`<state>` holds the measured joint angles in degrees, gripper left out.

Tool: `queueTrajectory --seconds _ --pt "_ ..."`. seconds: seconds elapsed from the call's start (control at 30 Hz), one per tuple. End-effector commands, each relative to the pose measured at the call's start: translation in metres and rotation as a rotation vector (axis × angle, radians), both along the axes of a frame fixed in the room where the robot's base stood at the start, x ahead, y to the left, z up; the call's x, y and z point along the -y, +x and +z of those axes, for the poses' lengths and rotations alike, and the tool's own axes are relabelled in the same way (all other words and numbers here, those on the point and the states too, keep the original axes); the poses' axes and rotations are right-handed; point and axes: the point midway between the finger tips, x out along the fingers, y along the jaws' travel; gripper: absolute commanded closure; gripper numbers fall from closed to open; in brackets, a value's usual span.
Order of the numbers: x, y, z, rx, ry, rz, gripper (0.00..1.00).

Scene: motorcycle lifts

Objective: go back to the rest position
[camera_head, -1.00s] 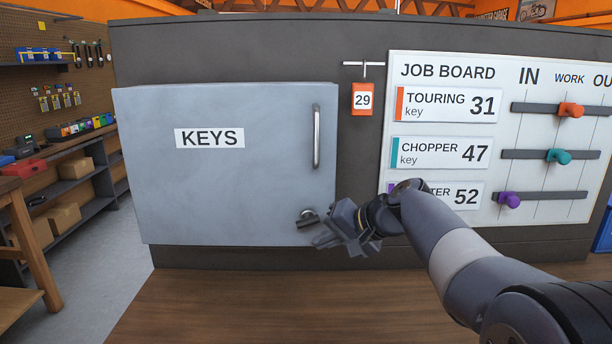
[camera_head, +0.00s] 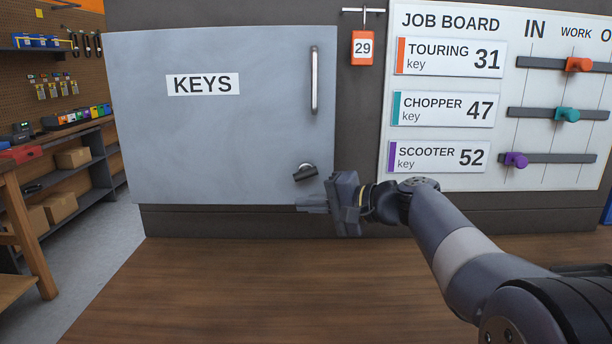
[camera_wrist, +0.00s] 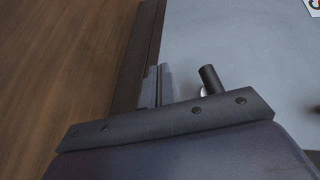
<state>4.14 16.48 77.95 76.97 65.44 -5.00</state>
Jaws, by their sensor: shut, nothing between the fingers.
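My gripper (camera_head: 312,205) is in front of the lower right corner of the grey KEYS cabinet (camera_head: 215,130), pointing left. It is shut and empty. The cabinet door is closed, with a vertical handle (camera_head: 315,80) and a dark latch knob (camera_head: 305,172) just above my fingers. In the wrist view my fingers (camera_wrist: 158,88) are together, and the knob (camera_wrist: 211,80) stands beside them. I cannot tell from these views whether the fingers touch the cabinet front.
A job board (camera_head: 440,181) with three sliders is at the right. An orange tag marked 29 (camera_head: 362,48) hangs between cabinet and board. The wooden bench top (camera_head: 250,290) in front is clear. Shelves with boxes (camera_head: 95,175) stand at the left.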

Motion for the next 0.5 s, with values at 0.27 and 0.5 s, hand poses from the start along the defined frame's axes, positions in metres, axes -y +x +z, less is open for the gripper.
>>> queueTrajectory --seconds 0.27,0.5 --pt "-0.002 0.0018 -0.0102 0.006 0.133 0.0 1.0" --pt "-0.0014 0.0028 -0.0134 0.014 0.248 0.002 1.0"
